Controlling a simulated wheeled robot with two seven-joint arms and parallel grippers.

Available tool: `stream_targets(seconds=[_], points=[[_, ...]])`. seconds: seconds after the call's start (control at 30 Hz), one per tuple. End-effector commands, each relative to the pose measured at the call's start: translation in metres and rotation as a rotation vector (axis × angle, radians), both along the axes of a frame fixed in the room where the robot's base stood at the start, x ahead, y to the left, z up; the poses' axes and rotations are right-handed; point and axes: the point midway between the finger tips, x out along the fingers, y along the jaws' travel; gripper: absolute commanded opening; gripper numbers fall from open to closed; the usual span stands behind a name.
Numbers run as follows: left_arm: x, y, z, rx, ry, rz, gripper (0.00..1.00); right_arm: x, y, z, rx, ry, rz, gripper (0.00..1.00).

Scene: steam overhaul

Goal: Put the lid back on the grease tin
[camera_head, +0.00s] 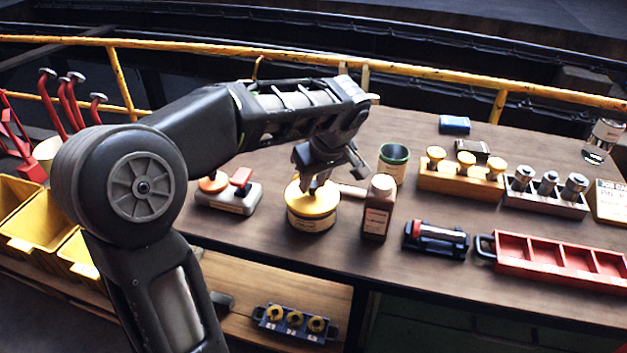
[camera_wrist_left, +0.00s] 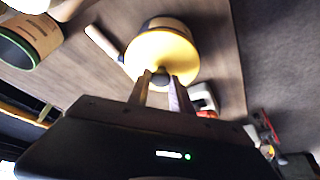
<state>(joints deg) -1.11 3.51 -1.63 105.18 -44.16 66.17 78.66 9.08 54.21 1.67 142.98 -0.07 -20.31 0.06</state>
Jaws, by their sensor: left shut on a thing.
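The grease tin (camera_head: 312,221) is a round tin with a pale label, standing on the bench in the head view. Its yellow lid (camera_head: 304,202) is over the tin's top, roughly level; I cannot tell whether it is fully seated. My left gripper (camera_head: 318,184) points down from above and is shut on the dark knob in the lid's middle. In the left wrist view the yellow lid (camera_wrist_left: 160,52) covers most of the tin (camera_wrist_left: 166,22), and the gripper's fingers (camera_wrist_left: 160,84) are around the knob. The right gripper is out of view.
A brown bottle (camera_head: 377,208) stands close right of the tin, with a green-rimmed can (camera_head: 393,163) behind. A grey block with red and orange parts (camera_head: 229,197) is to the left. A black-and-red tool (camera_head: 436,239) and a red tray (camera_head: 556,258) lie farther right.

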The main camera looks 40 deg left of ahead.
Motion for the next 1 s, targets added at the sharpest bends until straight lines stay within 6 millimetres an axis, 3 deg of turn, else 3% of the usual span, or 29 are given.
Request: stream_targets(seconds=[0.2,0.23,0.5,0.7,1.0], points=[[0.0,0.0,0.0002,0.0,0.0,0.0,0.0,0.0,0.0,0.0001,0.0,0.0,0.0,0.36],[0.0,0.0,0.0002,0.0,0.0,0.0,0.28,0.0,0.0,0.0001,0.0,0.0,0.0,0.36],[-0.0001,0.0,0.0,0.0,0.0,0.0,0.5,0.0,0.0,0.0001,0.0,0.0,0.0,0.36],[-0.0001,0.0,0.0,0.0,0.0,0.0,0.51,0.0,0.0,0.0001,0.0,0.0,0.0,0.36],[-0.0001,0.0,-0.0001,0.0,0.001,0.0,0.73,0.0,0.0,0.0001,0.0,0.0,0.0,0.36]])
